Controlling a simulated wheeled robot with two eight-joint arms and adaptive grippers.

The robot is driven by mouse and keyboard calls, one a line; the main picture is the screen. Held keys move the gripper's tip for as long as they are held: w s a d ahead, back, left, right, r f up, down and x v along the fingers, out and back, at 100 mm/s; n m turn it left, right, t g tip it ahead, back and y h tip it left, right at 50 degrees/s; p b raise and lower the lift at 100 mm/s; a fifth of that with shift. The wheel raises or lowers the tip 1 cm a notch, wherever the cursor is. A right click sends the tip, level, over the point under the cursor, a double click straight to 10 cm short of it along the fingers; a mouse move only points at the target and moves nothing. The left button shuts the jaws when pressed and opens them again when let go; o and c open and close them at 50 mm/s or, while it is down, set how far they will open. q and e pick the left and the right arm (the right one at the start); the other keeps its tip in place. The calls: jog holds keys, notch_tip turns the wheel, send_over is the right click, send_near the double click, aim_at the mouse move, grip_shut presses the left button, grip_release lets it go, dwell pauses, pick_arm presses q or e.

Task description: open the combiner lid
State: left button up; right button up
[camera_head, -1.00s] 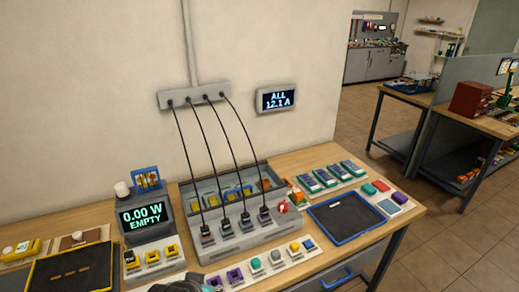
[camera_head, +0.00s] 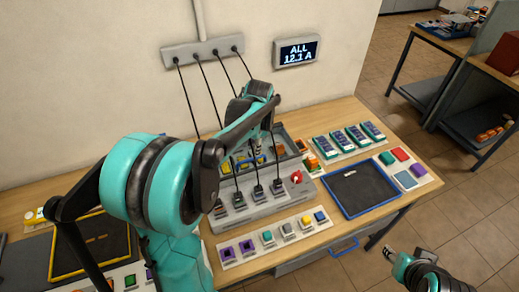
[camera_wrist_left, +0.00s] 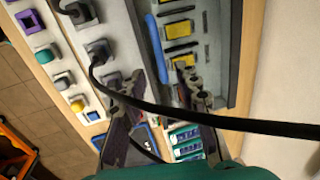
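The combiner (camera_head: 252,209) is a grey box on the bench with a row of black cable plugs, a red knob (camera_head: 296,177) and a grey-walled bay (camera_head: 301,148) behind, holding yellow and blue parts. I cannot make out a separate lid. My left gripper (camera_head: 262,138) hangs over the bay, partly hidden by its own arm. In the left wrist view the gripper (camera_wrist_left: 160,76) has its fingers apart, over the bay and plug row, with a black cable (camera_wrist_left: 200,117) crossing close in front. My right gripper (camera_head: 389,252) is low at right, off the bench's front edge; its fingers are unclear.
Cables run from the wall strip (camera_head: 203,50) down to the plugs, close around my left gripper. A wall display (camera_head: 297,51) reads "ALL 12.1 A". A blue-rimmed tray (camera_head: 357,188), a button strip (camera_head: 275,239) and green modules (camera_head: 349,137) occupy the bench.

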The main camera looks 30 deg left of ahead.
aim_at(253, 159)
pick_arm(q)
jog(key=f, duration=0.2)
jog(key=f+b, duration=0.1)
jog(key=f, duration=0.1)
jog(key=a+f, duration=0.1)
jog(key=f, duration=0.1)
jog(key=shift+w+f, duration=0.4)
grip_shut()
